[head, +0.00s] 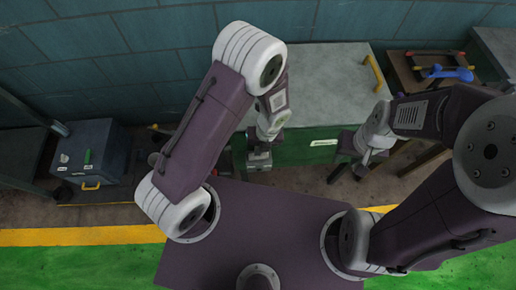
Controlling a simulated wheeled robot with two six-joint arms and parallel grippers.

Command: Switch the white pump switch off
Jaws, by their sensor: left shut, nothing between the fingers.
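A blue-grey box (97,150) stands on the floor at the left of the head view. Its top bears a small white part (63,158), which may be the white pump switch, and an upright green part (88,157). They are too small for me to tell on from off. My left gripper (259,161) is shut and empty in front of the green bench, well right of the box. My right gripper (346,178) points down at the bench's right end, its fingers seemingly apart with nothing seen between them.
The green bench (325,160) has a grey top and a yellow handle (373,72). A brown table (415,80) with blue and yellow parts stands at the back right. A yellow line (70,236) crosses the floor. The floor between box and bench is partly hidden by my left arm.

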